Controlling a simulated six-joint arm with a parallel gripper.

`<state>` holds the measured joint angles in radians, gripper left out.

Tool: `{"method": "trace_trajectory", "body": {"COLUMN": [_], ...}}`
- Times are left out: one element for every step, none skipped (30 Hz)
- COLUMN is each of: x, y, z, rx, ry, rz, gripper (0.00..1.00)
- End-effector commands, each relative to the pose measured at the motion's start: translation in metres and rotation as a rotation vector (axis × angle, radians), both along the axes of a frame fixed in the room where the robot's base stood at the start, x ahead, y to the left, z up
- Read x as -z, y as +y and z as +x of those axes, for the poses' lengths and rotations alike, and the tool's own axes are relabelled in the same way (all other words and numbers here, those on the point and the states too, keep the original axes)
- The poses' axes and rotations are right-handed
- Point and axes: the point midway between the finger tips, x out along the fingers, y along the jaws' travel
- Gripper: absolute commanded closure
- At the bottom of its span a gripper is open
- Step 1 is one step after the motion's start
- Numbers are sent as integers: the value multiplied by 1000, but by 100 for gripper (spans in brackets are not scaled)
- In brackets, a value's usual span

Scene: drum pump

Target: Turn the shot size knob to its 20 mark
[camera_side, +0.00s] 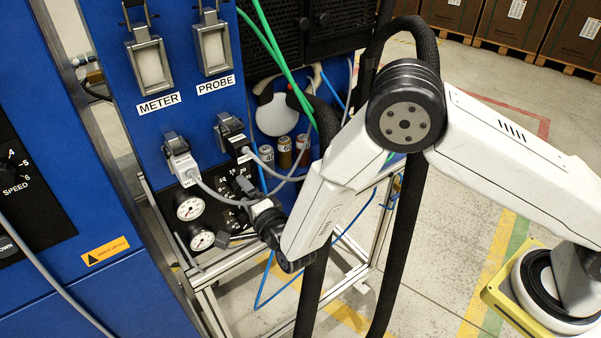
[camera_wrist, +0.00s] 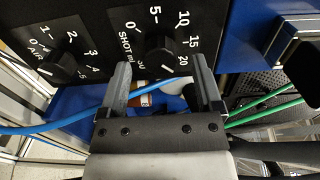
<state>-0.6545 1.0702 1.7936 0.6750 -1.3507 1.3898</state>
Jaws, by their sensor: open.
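The shot size knob (camera_wrist: 160,56) is black, on a black panel marked "SHOT mL", in the wrist view. White numbers run around it from 0 at upper left, over 5, 10 and 15, to 20 at lower right. Its pointer is too small to read for certain. My gripper (camera_wrist: 161,66) is open, with one finger to the left and one to the right of the knob in the picture. I cannot tell whether they touch it.
An air knob (camera_wrist: 60,55) sits left of the shot knob. A blue hose (camera_wrist: 65,123) crosses behind my fingers. Grey cables (camera_side: 215,192) hang near my gripper, beside two round gauges (camera_side: 190,208). Green hoses (camera_wrist: 265,107) run at right.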

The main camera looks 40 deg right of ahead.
Motion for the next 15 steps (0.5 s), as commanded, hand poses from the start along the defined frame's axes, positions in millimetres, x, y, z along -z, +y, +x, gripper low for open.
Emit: {"method": "trace_trajectory", "body": {"x": [0,0,-1,-1,-1,-1,0,-1,-1,0,0,0,0,0,-1], "y": [1,1,1,1,1,1,1,1,1,1,1,1,1,1,1], "z": [-5,-9,-13,-17,-21,-26,-30,-34,-39,-43,-46,-50,-53,-55,-58], "rx": [-2,-2,-3,-4,-3,-2,-3,-3,-3,-3,-3,-3,-3,-2,-2], "ry": [0,0,0,0,0,0,1,0,-1,0,0,0,0,-1,-2], "rz": [-1,-2,-2,-2,-2,-1,-1,-1,-2,-2,-2,-1,-1,-1,0], "gripper": [17,17,17,17,17,17,17,17,17,17,17,17,17,17,17]}}
